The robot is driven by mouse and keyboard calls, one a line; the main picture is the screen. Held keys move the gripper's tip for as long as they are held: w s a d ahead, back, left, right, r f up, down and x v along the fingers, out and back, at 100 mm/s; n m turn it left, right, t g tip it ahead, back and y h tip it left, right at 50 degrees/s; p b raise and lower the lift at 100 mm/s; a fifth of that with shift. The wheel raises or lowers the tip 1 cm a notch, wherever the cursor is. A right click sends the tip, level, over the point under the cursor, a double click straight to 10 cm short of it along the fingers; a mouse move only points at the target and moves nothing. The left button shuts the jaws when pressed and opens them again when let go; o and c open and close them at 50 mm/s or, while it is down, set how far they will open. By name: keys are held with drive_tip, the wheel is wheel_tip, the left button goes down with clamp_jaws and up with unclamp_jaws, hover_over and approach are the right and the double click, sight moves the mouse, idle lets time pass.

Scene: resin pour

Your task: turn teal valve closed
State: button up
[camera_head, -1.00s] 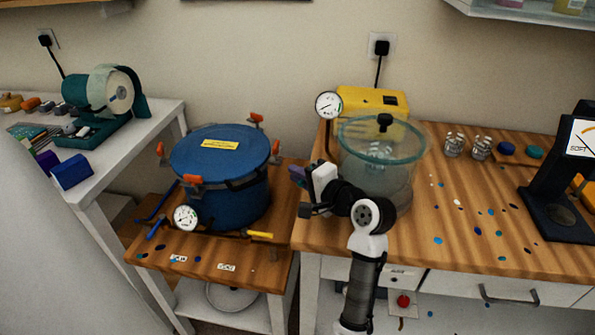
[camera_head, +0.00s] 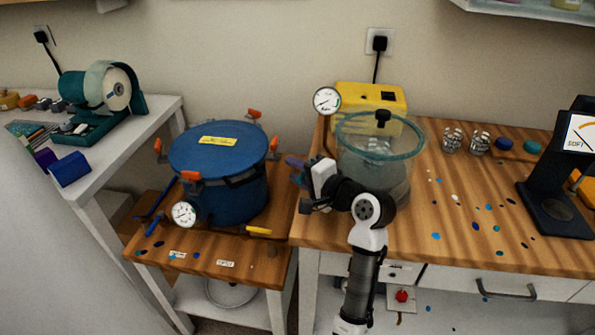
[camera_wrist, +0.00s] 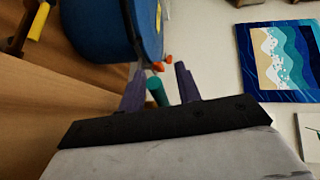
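My gripper (camera_wrist: 160,82) has two purple-grey fingers, spread apart, and it is open. A short teal bar (camera_wrist: 157,92), which looks like the teal valve's handle, shows between the fingers in the wrist view. I cannot tell whether the fingers touch it, and its lower end is hidden behind the gripper body. In the head view my gripper (camera_head: 297,170) points left, in the gap between the blue pot (camera_head: 220,160) and the clear chamber (camera_head: 375,165). The valve cannot be made out clearly there.
The blue pot with orange clamps, a gauge (camera_head: 183,214) and a yellow handle (camera_head: 258,231) stands close on the left. A second gauge (camera_head: 326,101) and a yellow pump (camera_head: 388,96) are behind the chamber. In the wrist view a picture (camera_wrist: 283,58) hangs on the wall.

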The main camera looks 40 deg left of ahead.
drive_tip(key=b+v, duration=0.2)
drive_tip(key=v, duration=1.1)
drive_tip(key=shift+d, duration=0.4)
drive_tip(key=shift+s+r, duration=0.1)
drive_tip(key=shift+r, duration=0.05)
